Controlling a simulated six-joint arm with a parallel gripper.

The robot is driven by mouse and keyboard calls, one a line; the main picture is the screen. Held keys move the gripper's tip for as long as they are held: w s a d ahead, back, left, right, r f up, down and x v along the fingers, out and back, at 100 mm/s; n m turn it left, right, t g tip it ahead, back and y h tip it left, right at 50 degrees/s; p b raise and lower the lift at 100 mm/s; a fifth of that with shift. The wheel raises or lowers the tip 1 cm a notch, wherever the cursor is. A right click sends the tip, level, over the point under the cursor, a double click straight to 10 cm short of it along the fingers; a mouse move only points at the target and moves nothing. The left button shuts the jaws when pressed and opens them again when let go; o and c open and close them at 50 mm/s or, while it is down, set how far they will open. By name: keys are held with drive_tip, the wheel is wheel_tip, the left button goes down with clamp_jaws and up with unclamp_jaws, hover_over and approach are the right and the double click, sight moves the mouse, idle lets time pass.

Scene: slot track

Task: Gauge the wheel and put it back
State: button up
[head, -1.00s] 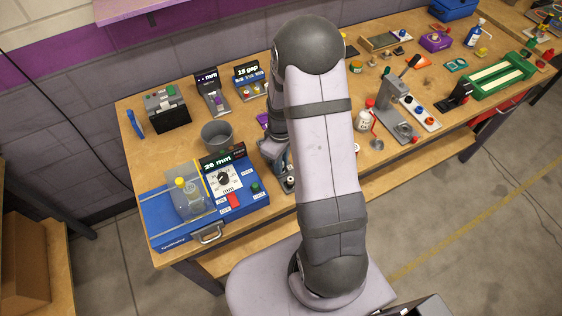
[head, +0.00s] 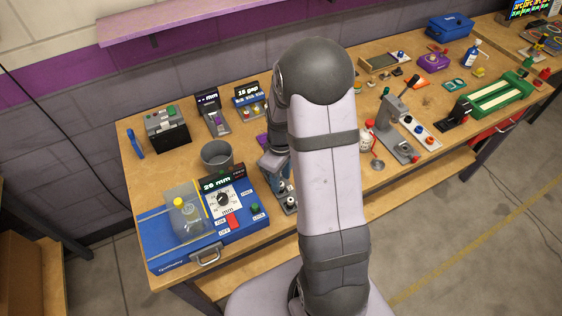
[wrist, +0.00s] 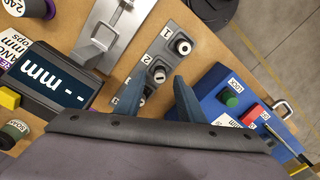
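A grey slot tray (wrist: 166,62) with numbered places lies under my gripper in the wrist view. A black-and-white wheel (wrist: 182,46) sits at place 1 and another (wrist: 159,74) at place 2. A third small round part (wrist: 142,100) shows between my fingers near place 3, partly hidden by the gripper. My gripper (wrist: 158,88) is open above the tray, one finger on each side, apparently holding nothing. A gauge display (wrist: 45,78) reading "-- mm" stands at left beside a metal slide (wrist: 112,35). In the head view, my arm hides most of this area.
A blue box (head: 165,255) with a "26 mm" display (head: 222,182) stands just left of the tray in the head view. Its green button also shows in the wrist view (wrist: 229,99). A grey pot (head: 216,155) stands behind it. Several tools crowd the bench's right side.

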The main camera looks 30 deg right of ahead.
wheel_tip(320, 180, up, 9)
drive_tip(key=b, duration=0.2)
drive_tip(key=s+a+m, duration=0.3)
drive_tip(key=s+a, duration=0.1)
drive_tip(key=s, duration=0.2)
drive_tip(key=s+a+f+m, duration=0.1)
drive_tip(key=s+a+m, duration=0.2)
drive_tip(key=s+a, duration=0.2)
drive_tip(key=s, duration=0.2)
drive_tip(key=shift+s+a+f, duration=0.25)
drive_tip(key=shift+s, duration=0.05)
